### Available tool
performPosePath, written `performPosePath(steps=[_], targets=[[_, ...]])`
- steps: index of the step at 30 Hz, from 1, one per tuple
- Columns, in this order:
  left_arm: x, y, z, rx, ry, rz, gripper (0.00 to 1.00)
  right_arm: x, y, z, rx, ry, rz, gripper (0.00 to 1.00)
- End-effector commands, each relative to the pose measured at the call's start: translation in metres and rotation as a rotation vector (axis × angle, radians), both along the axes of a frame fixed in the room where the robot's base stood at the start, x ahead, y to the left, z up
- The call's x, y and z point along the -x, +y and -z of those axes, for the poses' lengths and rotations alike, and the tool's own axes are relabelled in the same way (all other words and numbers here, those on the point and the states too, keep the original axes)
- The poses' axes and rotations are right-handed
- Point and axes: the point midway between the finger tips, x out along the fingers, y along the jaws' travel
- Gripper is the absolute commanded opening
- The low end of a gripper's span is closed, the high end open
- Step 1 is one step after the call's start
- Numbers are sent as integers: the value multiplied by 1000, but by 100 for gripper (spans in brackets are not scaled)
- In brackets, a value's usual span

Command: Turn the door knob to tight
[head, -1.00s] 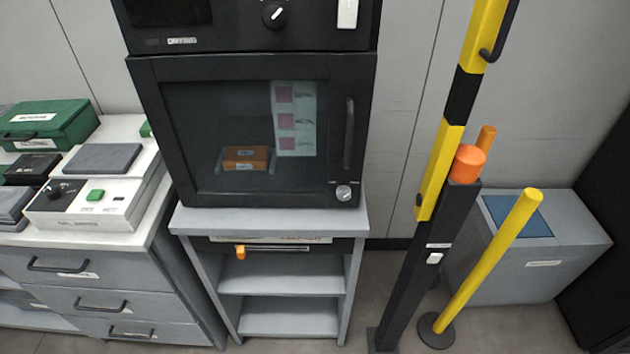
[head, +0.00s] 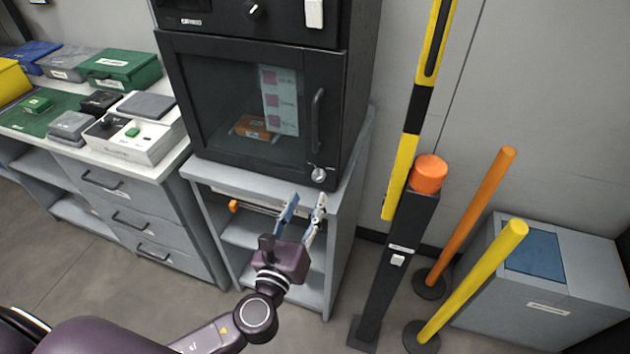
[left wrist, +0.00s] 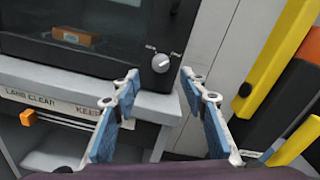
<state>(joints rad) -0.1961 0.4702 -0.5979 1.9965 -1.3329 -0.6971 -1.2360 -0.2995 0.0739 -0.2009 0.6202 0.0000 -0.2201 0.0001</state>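The door knob (head: 319,174) is a small silver dial at the lower right of the black oven door (head: 232,95). In the left wrist view the knob (left wrist: 160,63) has small labels on either side, too small to read surely. My left gripper (head: 306,203) is open and empty, just below the knob in the head view. In the left wrist view its two blue-padded fingers (left wrist: 158,80) stand apart, with the knob showing beyond the gap between their tips. The gripper does not appear to touch the knob. My right gripper is not in view.
The oven stands on a grey shelf stand (head: 205,172) with an orange tab (head: 234,206) under its top. A black post with an orange cap (head: 429,175) and a yellow-black barrier (head: 411,130) stand at the right. A drawer bench (head: 112,190) is at the left.

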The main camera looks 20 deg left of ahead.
Motion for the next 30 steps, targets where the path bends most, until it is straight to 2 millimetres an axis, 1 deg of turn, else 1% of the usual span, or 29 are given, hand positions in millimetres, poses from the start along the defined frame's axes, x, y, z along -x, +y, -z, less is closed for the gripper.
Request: performPosePath(steps=[2, 5, 9, 12, 16, 23, 30], targets=[[-13, 0, -3, 1, -2, -2, 40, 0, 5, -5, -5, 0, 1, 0], [-30, 0, -2, 2, -1, 0, 40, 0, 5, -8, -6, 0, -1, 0], [-51, 0, -1, 4, 1, -1, 40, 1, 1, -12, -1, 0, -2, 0], [-61, -1, 0, 5, 2, 1, 40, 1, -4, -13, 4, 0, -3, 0], [-67, 0, 1, 5, 3, 0, 40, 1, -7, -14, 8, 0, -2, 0], [-67, 0, 2, 6, 4, 0, 40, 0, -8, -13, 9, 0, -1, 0], [-67, 0, 2, 6, 4, 0, 15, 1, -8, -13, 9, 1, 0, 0]])
